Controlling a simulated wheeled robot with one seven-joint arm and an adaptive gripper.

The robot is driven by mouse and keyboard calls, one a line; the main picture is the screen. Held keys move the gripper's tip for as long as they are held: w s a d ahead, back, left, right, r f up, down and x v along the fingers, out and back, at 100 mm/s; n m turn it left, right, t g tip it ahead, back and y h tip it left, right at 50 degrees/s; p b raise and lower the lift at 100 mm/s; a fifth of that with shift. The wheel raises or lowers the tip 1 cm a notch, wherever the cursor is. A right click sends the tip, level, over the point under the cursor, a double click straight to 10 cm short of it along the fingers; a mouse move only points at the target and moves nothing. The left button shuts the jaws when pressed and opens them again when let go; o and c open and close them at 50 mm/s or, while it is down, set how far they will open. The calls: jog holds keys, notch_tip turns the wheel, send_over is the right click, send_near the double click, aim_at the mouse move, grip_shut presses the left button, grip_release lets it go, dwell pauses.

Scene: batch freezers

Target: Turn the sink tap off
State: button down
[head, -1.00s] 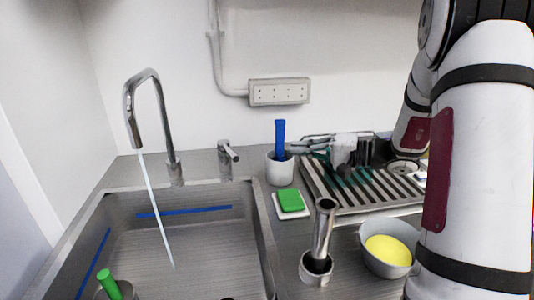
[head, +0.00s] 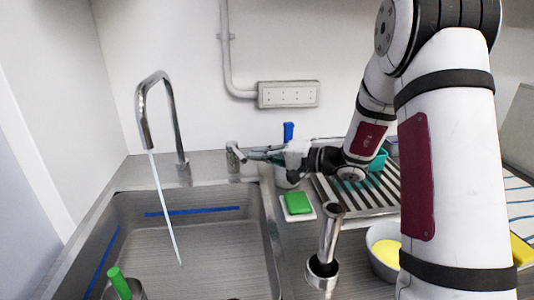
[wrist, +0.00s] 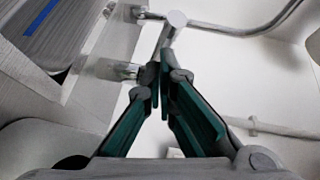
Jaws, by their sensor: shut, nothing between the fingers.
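The metal sink tap (head: 166,110) has a tall bent spout at the left, and a stream of water (head: 165,210) runs from it into the sink (head: 200,245). The tap's separate lever handle (head: 233,155) stands on the sink's back ledge, right of the spout. My gripper (head: 252,154) is shut and empty, with its fingertips close to the handle's right side. In the wrist view my gripper's fingers (wrist: 160,75) converge just below a metal bar of the handle (wrist: 174,22). I cannot tell whether they touch it.
A white cup with a blue-handled brush (head: 288,132) stands behind my gripper. A green sponge (head: 298,203), an upright metal cylinder (head: 329,240), a bowl with yellow contents (head: 386,253) and a drying rack (head: 385,192) occupy the counter. A green-handled item (head: 118,282) stands in the sink.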

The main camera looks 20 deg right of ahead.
jog(key=shift+a, duration=0.15)
jog(key=a+b, duration=0.3)
jog(key=shift+s, duration=0.35)
dwell(0.4)
